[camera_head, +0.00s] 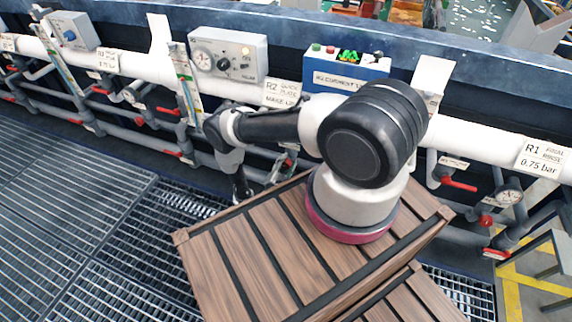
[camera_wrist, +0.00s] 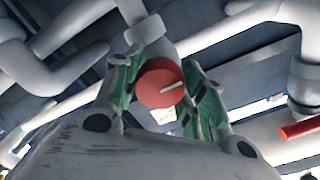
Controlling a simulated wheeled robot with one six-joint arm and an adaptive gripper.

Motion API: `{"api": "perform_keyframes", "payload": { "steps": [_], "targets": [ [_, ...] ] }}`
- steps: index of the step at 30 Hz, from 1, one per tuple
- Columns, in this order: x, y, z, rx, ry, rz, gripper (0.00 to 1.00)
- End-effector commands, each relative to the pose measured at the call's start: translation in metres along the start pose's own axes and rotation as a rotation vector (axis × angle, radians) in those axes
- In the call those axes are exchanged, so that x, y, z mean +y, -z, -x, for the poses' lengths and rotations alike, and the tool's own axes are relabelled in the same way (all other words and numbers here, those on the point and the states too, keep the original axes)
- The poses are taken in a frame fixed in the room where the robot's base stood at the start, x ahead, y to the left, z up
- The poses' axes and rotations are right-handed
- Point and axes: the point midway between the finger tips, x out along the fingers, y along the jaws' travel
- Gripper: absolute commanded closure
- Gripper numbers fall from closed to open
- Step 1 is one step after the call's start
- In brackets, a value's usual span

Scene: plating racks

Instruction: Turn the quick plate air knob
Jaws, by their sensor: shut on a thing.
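In the head view, my arm reaches down in front of the pipes below the white label "R2 Quick Plate Make Up" (camera_head: 282,93). The knob cannot be made out there, and the arm hides part of that area.
A long white pipe (camera_head: 480,141) runs across the racks, with grey pipes and red-handled valves (camera_head: 458,184) below. A grey control box (camera_head: 228,54) and a blue box (camera_head: 345,72) stand above. Metal grating (camera_head: 60,220) covers the floor at left.

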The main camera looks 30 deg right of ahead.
Motion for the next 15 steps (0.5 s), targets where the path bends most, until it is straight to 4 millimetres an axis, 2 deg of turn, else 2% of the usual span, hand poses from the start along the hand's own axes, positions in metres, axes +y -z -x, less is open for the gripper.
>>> {"api": "perform_keyframes", "payload": {
  "steps": [15],
  "targets": [
    [0.0009, -0.0001, 0.0006, -0.001, -0.001, -0.488, 0.83]
  ]
}}
